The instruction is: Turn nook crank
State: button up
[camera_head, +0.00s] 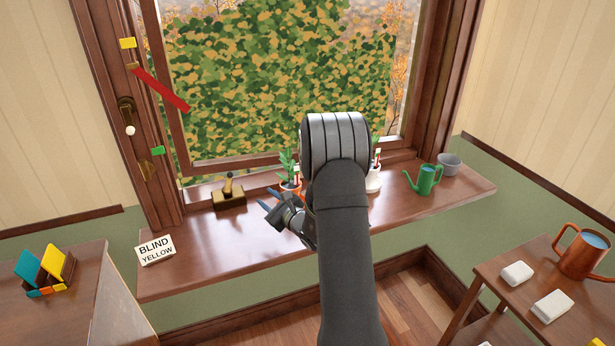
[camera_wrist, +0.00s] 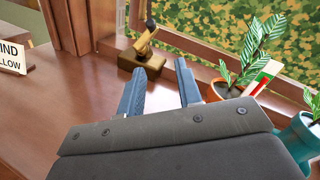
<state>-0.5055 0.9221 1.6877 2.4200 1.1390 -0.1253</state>
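Two crank-like fittings show. A dark crank with a white knob (camera_head: 128,118) is mounted on the left window post, its knob hanging down. A brass handle on a block (camera_head: 229,196) stands on the sill; it also shows in the wrist view (camera_wrist: 142,52), beyond my fingertips. I cannot tell by name which one is the nook crank. My gripper (camera_head: 267,199) is open and empty over the sill, to the right of the brass block and apart from it. In the wrist view its two blue fingers (camera_wrist: 158,72) are spread with nothing between them.
A red pointer (camera_head: 160,88) sits between yellow (camera_head: 127,43) and green (camera_head: 157,150) tags. A sign (camera_head: 155,249) reads "BLIND YELLOW". A potted plant (camera_head: 288,175) stands close to my gripper; a green watering can (camera_head: 424,179) is farther right. The left sill is mostly clear.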

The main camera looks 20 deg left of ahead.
jog(key=w+d+r+n+h, duration=0.1)
jog(key=w+d+r, duration=0.3)
jog(key=d+r, duration=0.5)
jog(key=shift+d+n+g, duration=0.3)
jog(key=shift+d+n, duration=0.6)
jog(key=shift+d, duration=0.2)
